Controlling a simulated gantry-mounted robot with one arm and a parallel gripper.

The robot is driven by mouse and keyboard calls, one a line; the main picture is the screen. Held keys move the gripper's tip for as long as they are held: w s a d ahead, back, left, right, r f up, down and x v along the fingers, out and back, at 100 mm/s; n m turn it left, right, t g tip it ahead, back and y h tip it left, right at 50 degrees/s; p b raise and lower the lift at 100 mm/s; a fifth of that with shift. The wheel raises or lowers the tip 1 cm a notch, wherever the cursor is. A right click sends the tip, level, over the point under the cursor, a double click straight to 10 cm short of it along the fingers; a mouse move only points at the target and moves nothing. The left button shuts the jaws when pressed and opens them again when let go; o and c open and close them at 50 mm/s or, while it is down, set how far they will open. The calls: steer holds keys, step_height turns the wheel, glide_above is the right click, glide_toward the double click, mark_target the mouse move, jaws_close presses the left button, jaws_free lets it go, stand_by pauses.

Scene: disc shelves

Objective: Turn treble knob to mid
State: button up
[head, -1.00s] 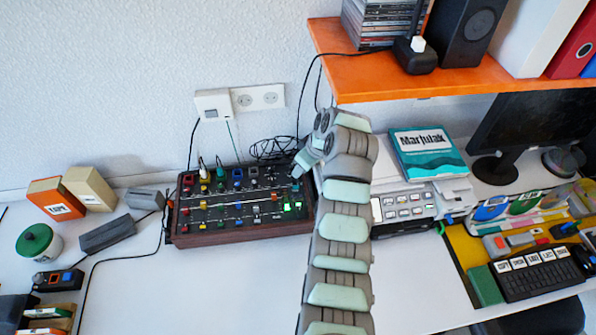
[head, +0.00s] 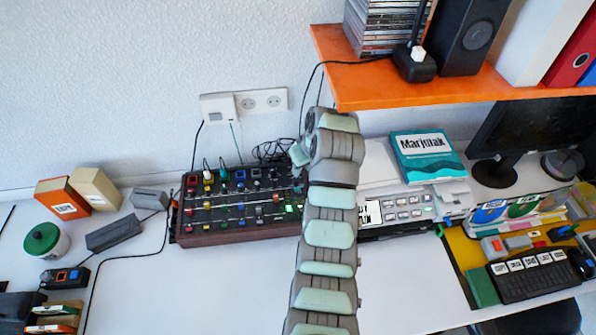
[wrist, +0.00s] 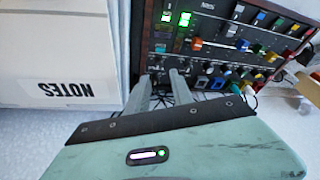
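The mixer (head: 240,240) is a dark wooden-framed box with rows of coloured knobs and lit green displays, on the desk against the wall. It also shows in the wrist view (wrist: 205,52), at the upper right. Its labels are too small to read, so I cannot tell which knob is treble. My gripper is mostly hidden behind my arm at the mixer's right end in the head view. In the wrist view my gripper (wrist: 161,76) shows two grey fingers with a gap between them, nothing held. The fingertips are close to the mixer's edge; contact cannot be told.
Cables (head: 272,150) lie behind the mixer and plug into it. An orange shelf (head: 450,88) hangs above. The desk in front of the mixer is clear.

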mark_target(296, 179)
steer(key=s+a+r+m+t+h+p, duration=0.1)
steer(key=a+m+h+p, duration=0.35)
steer(key=m, duration=0.75)
steer(key=x, duration=0.7)
steer(key=shift+p, duration=0.3)
steer(key=shift+x, duration=1.75)
steer(key=shift+w, duration=0.1)
steer(key=shift+c, duration=0.3)
jaws_close()
